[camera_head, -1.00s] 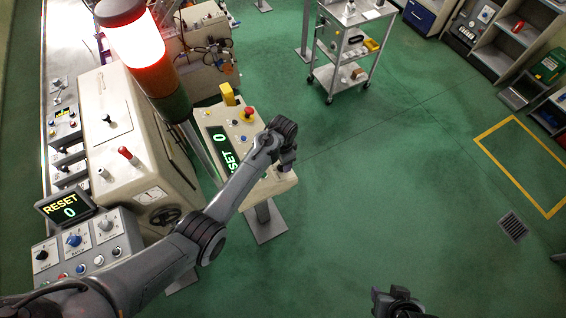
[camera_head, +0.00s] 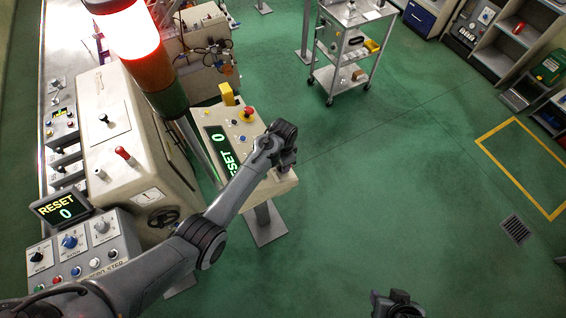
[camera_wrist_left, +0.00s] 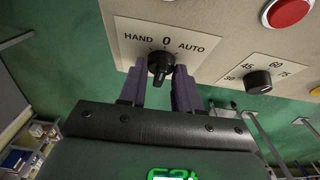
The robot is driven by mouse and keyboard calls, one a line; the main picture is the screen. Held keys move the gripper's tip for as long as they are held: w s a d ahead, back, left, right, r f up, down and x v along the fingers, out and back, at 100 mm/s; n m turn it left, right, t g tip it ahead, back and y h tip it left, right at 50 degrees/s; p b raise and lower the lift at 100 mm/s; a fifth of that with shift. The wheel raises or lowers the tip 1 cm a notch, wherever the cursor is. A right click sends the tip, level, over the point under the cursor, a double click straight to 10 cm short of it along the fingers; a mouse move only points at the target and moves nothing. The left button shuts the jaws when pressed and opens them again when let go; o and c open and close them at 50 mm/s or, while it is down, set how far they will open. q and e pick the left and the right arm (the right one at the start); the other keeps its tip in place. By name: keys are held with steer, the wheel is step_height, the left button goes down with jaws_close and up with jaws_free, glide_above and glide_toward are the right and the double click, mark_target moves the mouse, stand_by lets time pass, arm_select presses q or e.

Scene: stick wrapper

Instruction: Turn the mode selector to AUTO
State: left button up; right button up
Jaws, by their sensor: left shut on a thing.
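The mode selector (camera_wrist_left: 160,66) is a black knob on a pale plate marked HAND, 0 and AUTO, seen in the left wrist view. HAND is to its left, 0 above it and AUTO to its right. My left gripper (camera_wrist_left: 159,84) has a dark finger on each side of the knob and is shut on it. Which mark the knob points at is hard to tell. In the head view my left gripper (camera_head: 286,160) is at the right end of the cream control console (camera_head: 280,185), and the selector is hidden there. My right gripper (camera_head: 398,302) shows only partly at the bottom edge.
In the left wrist view, a second black knob (camera_wrist_left: 258,81) with a number scale and a red button (camera_wrist_left: 288,12) are on the same panel. In the head view a signal tower (camera_head: 150,70) stands left of the console.

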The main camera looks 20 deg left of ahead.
arm_select(q)
steer(key=shift+m, duration=0.3)
steer(key=shift+w+m+g+h, duration=0.1)
steer(key=shift+m+g+h, duration=0.3)
steer(key=shift+m, duration=0.1)
steer(key=shift+w+a+m+g+h, duration=0.1)
steer(key=shift+m+g+h, duration=0.25)
steer(key=shift+m, duration=0.75)
steer(key=shift+w+f+m+g+b, duration=0.15)
steer(key=shift+m+g+b, duration=0.3)
steer(key=shift+m+b, duration=0.5)
steer(key=shift+m+g+h+b, duration=0.25)
steer(key=shift+m+g+b, duration=0.35)
steer(key=shift+m+b, duration=0.55)
steer(key=shift+a, duration=0.1)
steer(key=o, duration=1)
